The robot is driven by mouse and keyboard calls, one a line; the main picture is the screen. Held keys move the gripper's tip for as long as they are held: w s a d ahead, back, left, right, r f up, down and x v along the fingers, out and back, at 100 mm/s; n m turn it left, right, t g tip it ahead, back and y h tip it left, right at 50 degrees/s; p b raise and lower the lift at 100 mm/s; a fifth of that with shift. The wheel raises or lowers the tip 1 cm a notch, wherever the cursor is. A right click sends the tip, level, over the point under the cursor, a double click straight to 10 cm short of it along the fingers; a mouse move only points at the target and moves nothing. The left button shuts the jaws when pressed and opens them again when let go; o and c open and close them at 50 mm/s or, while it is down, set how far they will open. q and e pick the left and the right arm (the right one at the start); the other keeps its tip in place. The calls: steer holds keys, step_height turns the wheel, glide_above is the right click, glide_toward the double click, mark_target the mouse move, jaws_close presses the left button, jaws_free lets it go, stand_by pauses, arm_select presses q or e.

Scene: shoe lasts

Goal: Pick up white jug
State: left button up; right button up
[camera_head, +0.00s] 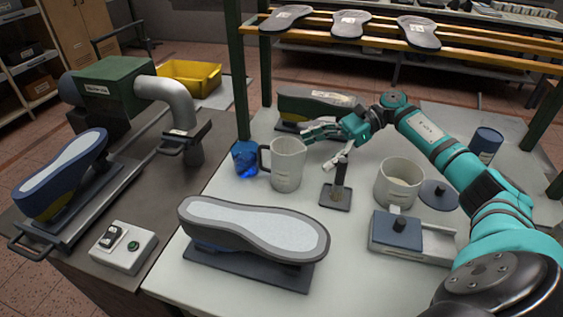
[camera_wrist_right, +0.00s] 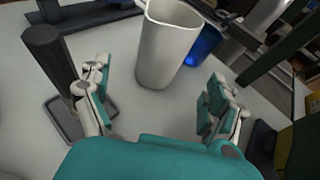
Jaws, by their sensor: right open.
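The white jug (camera_head: 287,166) stands upright on the pale table, its dark handle on its left side in the head view. In the right wrist view the white jug (camera_wrist_right: 167,45) is ahead, between the lines of the two fingers and slightly beyond the tips. My right gripper (camera_head: 322,143) is open and empty, just right of the jug near its rim height in the head view. In the right wrist view the right gripper (camera_wrist_right: 155,90) shows its fingers spread apart. I cannot tell whether a finger touches the jug. My left gripper is not in view.
A blue object (camera_head: 245,158) stands close behind the jug's handle. A dark post on a square base (camera_head: 336,197) stands right of the jug, near the gripper. A shoe last with a pale sole (camera_head: 250,226) lies in front. A white pot (camera_head: 399,183) stands farther right.

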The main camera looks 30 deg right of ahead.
mark_target(273, 175)
steer(key=x, duration=0.3)
steer(key=shift+w, duration=0.15)
steer(key=shift+a+f+p, duration=0.15)
steer(key=shift+a+p, duration=0.2)
steer(key=shift+a, duration=0.15)
steer(key=shift+w+a+f, duration=0.1)
steer(key=shift+a+f, duration=0.05)
steer(key=shift+a, duration=0.15)
steer(key=p+x, duration=0.1)
steer(key=x, duration=0.3)
steer(key=shift+w+a, duration=0.15)
steer(key=shift+a, duration=0.2)
steer(key=shift+a+f, duration=0.1)
steer(key=shift+f, duration=0.1)
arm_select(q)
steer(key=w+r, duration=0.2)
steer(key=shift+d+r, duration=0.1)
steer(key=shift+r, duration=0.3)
arm_select(e)
steer(key=c, duration=1.4)
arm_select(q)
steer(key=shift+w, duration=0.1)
